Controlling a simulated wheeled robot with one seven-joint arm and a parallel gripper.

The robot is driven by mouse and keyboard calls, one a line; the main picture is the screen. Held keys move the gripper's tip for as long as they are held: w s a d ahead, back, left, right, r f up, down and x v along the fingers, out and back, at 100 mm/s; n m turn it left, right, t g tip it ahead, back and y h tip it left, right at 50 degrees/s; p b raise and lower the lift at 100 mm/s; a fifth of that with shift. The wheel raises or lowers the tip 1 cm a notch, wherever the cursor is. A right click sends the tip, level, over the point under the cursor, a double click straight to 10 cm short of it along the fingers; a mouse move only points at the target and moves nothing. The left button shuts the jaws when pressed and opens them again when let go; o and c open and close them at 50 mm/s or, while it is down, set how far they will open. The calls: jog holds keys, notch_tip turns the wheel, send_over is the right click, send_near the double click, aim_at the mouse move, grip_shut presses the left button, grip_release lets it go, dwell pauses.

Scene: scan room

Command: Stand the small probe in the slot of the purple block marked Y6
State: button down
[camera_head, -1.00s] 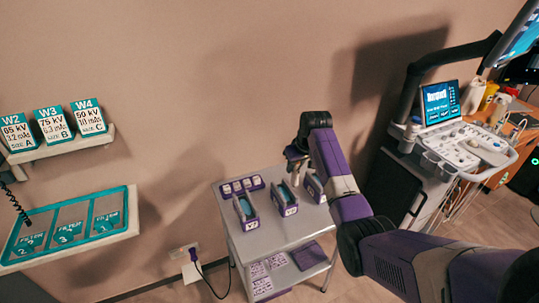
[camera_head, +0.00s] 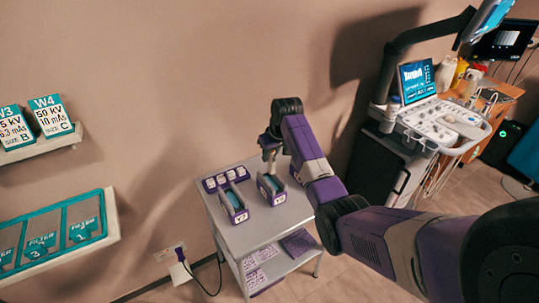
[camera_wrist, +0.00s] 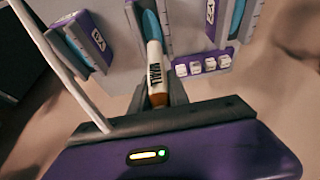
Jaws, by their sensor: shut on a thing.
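My gripper (camera_head: 269,153) is over the cart, above a purple block (camera_head: 272,190) with a teal inside. In the wrist view my gripper (camera_wrist: 157,98) is shut on the small probe (camera_wrist: 154,62), a white stick with dark lettering and an orange-brown lower end. The far end of the probe overlaps the middle block, so I cannot tell whether it is in a slot. Another purple block (camera_head: 234,207) stands to the left in the head view. In the wrist view, labelled blocks stand left (camera_wrist: 90,36) and right (camera_wrist: 211,22). Their labels are too small to read surely.
A purple rack (camera_head: 226,179) with several white pieces lies at the back of the grey cart (camera_head: 225,237). An ultrasound console (camera_head: 440,122) stands to the right. A shelf with cards (camera_head: 40,146) and a teal-framed filter tray (camera_head: 110,222) are on the left.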

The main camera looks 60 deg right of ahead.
aim_at(274, 157)
jog(key=shift+f+b, duration=1.15)
jog(key=shift+f, duration=1.2)
jog(key=shift+f, duration=0.35)
jog(key=c, duration=1.2)
grip_release()
jog(key=shift+o, duration=0.2)
jog(key=v, duration=0.7)
jog(key=shift+s+a+r+b, duration=0.1)
jog(key=shift+s+r+b, duration=0.05)
jog(key=shift+r+b, duration=0.2)
